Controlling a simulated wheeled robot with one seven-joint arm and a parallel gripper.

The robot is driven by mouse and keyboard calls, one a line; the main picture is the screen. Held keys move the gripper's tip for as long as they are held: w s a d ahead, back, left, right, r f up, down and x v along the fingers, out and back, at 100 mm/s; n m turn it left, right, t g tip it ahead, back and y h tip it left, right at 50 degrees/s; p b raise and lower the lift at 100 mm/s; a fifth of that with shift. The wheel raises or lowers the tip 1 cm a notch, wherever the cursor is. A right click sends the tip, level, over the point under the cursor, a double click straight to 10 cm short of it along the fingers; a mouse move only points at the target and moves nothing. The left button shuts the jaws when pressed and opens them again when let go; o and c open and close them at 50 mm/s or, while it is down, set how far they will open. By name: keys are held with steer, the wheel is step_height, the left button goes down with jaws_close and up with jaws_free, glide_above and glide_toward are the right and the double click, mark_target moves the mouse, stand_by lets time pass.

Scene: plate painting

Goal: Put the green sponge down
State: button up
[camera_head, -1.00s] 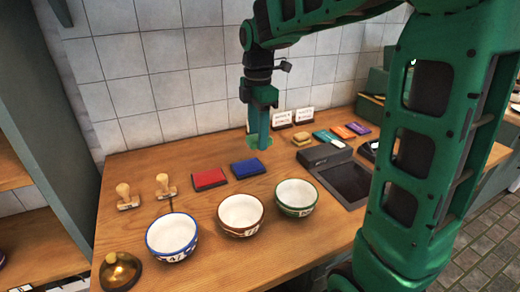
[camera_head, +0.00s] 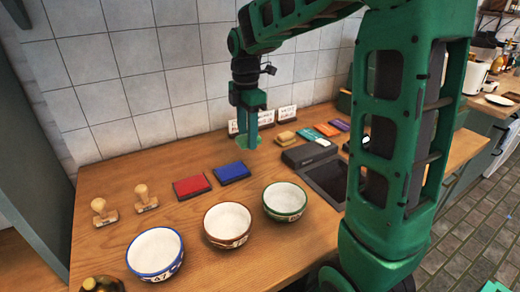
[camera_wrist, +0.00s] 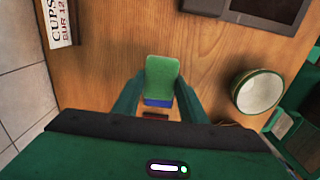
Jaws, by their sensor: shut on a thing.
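My gripper (camera_wrist: 157,100) is shut on the green sponge (camera_wrist: 163,75), which sits between its two fingers in the wrist view. In the head view my gripper (camera_head: 247,137) points down over the back of the wooden table, behind the blue pad (camera_head: 231,172). The sponge shows there only as a small bit of green around the fingertips. How far it is above the wood is hard to tell. In the wrist view a blue strip (camera_wrist: 158,103) shows at the sponge's lower edge, perhaps the blue pad beyond it.
Blue-, brown- and green-rimmed bowls (camera_head: 286,201) stand in front. A dark tray device (camera_head: 326,180), a tan sponge (camera_head: 285,138), coloured pads and small signs (camera_head: 286,115) are right. Bare wood lies around the gripper.

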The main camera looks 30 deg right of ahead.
glide_above(260, 156)
step_height(260, 156, down, 4)
steer(key=shift+f, duration=2.05)
steer(key=o, duration=1)
steer(key=shift+f, duration=0.1)
